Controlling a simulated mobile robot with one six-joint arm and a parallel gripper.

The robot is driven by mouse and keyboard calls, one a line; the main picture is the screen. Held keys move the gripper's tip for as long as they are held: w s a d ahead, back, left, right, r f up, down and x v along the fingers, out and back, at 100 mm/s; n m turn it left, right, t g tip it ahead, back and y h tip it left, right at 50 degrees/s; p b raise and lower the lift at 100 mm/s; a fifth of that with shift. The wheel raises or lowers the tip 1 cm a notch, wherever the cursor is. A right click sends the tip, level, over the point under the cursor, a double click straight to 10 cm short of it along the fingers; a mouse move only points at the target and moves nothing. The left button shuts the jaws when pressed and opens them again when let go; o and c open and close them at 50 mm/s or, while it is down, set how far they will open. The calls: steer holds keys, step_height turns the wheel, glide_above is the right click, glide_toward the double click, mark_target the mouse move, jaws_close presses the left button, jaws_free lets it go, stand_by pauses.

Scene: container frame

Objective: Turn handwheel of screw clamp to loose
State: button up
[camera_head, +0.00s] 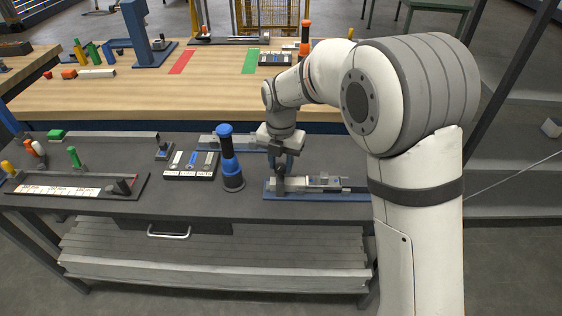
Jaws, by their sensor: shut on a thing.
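The screw clamp (318,184) is a low grey metal device lying on a blue base plate (345,197) near the front right of the dark bench. Its dark handwheel (280,182) is at the clamp's left end, small and partly hidden in this view. My gripper (281,166) reaches down from above onto that left end and is shut on the handwheel. The contact between the fingers and the wheel is too small to see clearly.
A blue-and-black upright tool (229,160) stands close left of my gripper. A labelled block (191,165) is further left, and a blue-based fixture (228,142) lies behind. The wooden table (120,95) is beyond.

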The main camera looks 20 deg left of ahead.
mark_target(281, 166)
steer(key=o, duration=1)
steer(key=shift+r, duration=0.1)
step_height(281, 166, up, 8)
steer(key=shift+f, duration=0.15)
steer(key=s+d+r+m+t, duration=0.1)
steer(key=s+d+r+m, duration=0.15)
steer(key=d+m, duration=0.6)
steer(key=s+d+r+m, duration=0.2)
steer(key=s+d+m, duration=0.2)
steer(key=d+m, duration=0.5)
steer(key=s+d+f+m, duration=0.1)
steer(key=s+d+m, duration=0.3)
steer(key=m, duration=0.1)
steer(key=s+d+f+m+t, duration=0.1)
steer(key=s+d+m, duration=0.4)
steer(key=m, duration=0.1)
steer(key=s+d+f+m, duration=0.1)
steer(key=s+d+m, duration=0.3)
steer(key=m, duration=0.2)
steer(key=shift+s+d+m+t, duration=0.15)
steer(key=shift+m+t, duration=0.1)
steer(key=shift+t, duration=0.15)
